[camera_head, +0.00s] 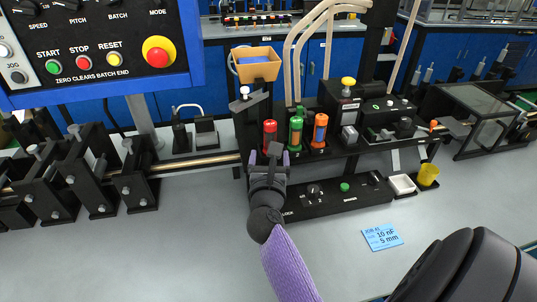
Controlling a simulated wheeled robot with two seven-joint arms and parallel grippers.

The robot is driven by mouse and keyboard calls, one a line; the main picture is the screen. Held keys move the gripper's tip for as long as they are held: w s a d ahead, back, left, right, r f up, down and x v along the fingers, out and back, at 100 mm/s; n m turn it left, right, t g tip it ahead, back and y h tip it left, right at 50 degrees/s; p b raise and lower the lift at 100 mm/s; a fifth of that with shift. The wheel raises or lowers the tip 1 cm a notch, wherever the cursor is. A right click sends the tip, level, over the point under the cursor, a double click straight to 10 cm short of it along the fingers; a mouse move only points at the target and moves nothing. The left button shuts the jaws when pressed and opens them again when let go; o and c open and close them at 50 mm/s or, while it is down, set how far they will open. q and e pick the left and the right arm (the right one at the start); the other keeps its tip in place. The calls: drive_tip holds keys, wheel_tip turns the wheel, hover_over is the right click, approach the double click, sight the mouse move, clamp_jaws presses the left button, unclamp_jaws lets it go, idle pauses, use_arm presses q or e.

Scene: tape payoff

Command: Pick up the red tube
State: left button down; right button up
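The red tube (270,134) stands upright in the black rack at the middle of the view, left of a green tube (296,130) and an orange tube (320,129). My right gripper (269,159) comes up from below on a purple forearm and lies just in front of the red tube. Its two fingertips are spread apart, one to each side below the tube. The tube's lower end is hidden behind the gripper, and I cannot tell whether they touch. My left gripper is not in view.
A control panel (100,85) hangs at the upper left. Black roller fixtures (75,180) stand at left. A small orange bin (256,66) sits above the rack. The front grey tabletop is mostly clear.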

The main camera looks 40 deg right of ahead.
sight(270, 139)
drive_tip(key=x, duration=0.3)
drive_tip(key=b+x, duration=0.1)
drive_tip(key=x, duration=0.2)
drive_tip(key=b+x, duration=0.1)
drive_tip(key=x, duration=0.2)
drive_tip(key=shift+w+f, duration=0.15)
drive_tip(key=shift+f, duration=0.15)
drive_tip(key=shift+r, duration=0.1)
drive_tip(key=shift+c, duration=0.3)
clamp_jaws()
